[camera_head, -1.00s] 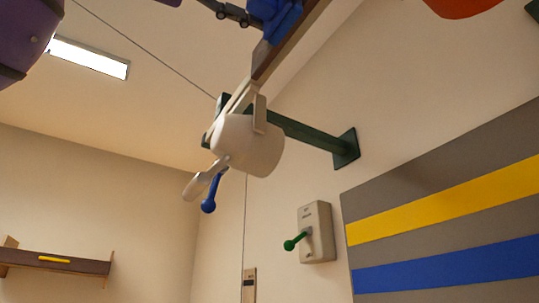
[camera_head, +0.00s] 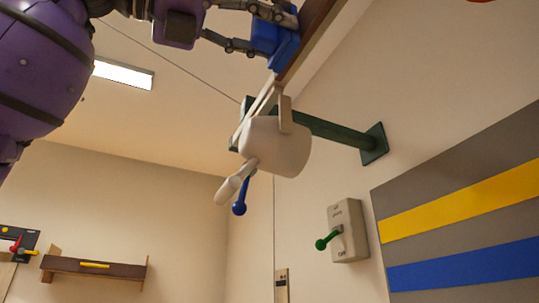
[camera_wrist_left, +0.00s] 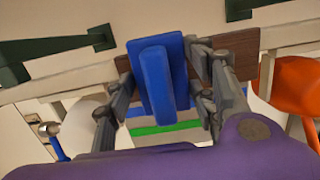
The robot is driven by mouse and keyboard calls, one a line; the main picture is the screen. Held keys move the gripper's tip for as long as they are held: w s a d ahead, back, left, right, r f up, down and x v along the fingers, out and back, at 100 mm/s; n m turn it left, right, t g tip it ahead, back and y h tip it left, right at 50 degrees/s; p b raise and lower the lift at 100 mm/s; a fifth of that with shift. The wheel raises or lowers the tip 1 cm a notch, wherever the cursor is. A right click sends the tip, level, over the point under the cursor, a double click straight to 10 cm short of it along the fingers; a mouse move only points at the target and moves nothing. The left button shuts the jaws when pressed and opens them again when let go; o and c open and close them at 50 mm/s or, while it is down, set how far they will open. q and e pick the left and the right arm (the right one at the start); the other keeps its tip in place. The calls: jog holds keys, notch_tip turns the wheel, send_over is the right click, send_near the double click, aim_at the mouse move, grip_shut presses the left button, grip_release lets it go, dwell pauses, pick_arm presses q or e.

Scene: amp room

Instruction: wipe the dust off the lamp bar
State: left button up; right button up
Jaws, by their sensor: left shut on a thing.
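The lamp bar (camera_head: 263,100) is a cream bar that rises to the upper right, with a brown stretch (camera_head: 312,47) near the top edge. A cream lamp (camera_head: 280,148) hangs from it. I cannot tell if the brown is dust. My left gripper (camera_head: 281,33) is shut on a blue block with a handle (camera_head: 268,43). The block lies over or against the brown stretch; contact is not clear. In the left wrist view the blue block (camera_wrist_left: 160,80) stands between the fingers, with brown (camera_wrist_left: 240,52) showing on both sides. My right gripper is not in view.
A green bracket (camera_head: 340,133) fixes the bar to the wall. A switch box (camera_head: 347,230) with a green lever is lower right. An orange lamp (camera_wrist_left: 296,88) stands right in the wrist view. The room below the lamp is open.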

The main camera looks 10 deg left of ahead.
pick_arm(q)
jog(key=w+a, duration=0.2)
jog(key=w, duration=0.1)
jog(key=shift+w+a, duration=0.1)
jog(key=shift+w, duration=0.15)
jog(key=shift+s, duration=0.2)
jog(key=shift+r+v, duration=0.2)
jog(key=shift+v, duration=1.25)
jog(key=shift+r+v, duration=0.25)
jog(key=shift+v, duration=1.2)
jog(key=shift+a, duration=0.1)
jog(key=v, duration=0.3)
jog(key=shift+r, duration=0.2)
jog(key=f+x, duration=0.1)
jog(key=x, duration=0.6)
